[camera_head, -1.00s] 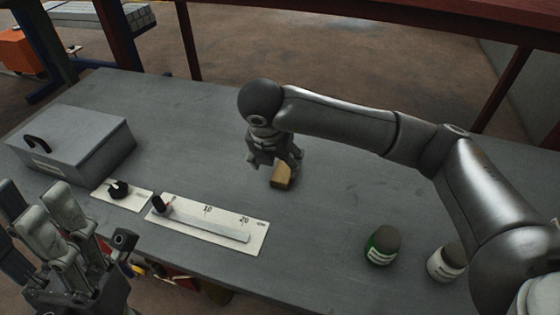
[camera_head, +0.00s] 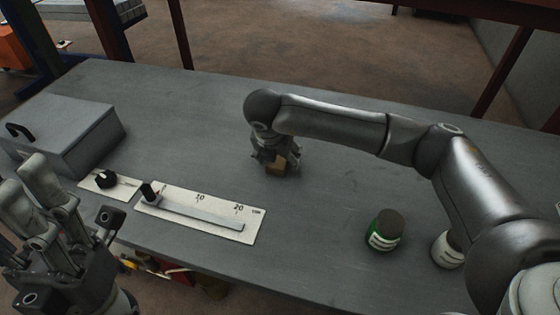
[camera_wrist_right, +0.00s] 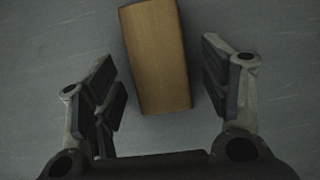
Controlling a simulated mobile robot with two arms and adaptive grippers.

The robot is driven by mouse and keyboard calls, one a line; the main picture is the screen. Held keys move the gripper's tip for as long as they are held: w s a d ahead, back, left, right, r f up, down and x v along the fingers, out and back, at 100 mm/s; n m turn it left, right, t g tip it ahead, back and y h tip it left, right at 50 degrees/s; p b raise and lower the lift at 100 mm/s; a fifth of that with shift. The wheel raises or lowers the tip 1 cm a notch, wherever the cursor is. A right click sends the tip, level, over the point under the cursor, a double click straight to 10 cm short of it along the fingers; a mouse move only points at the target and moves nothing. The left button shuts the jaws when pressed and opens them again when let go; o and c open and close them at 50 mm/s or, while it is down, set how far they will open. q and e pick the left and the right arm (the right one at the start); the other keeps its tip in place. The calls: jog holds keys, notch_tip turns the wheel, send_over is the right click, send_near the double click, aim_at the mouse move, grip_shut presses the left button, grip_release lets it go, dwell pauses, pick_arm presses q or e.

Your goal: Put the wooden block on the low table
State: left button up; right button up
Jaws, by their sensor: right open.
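The wooden block (camera_head: 277,167) lies on the grey table (camera_head: 330,225), partly hidden by my right gripper (camera_head: 277,160). In the right wrist view the block (camera_wrist_right: 157,55) lies slightly tilted, with its near end between the two open fingers of my right gripper (camera_wrist_right: 162,95). A gap shows on each side between block and fingers. My left gripper (camera_head: 40,215) is at the left front edge; its fingers point up and look spread, holding nothing visible. I cannot tell which surface is the low table.
A grey box with a black handle (camera_head: 65,135) stands at the left. A knob panel (camera_head: 108,183) and a slider panel with a scale (camera_head: 200,213) lie in front of it. A green jar (camera_head: 384,230) and a white jar (camera_head: 447,250) stand at the right, near my right arm.

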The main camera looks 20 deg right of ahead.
jog(key=c, duration=1.2)
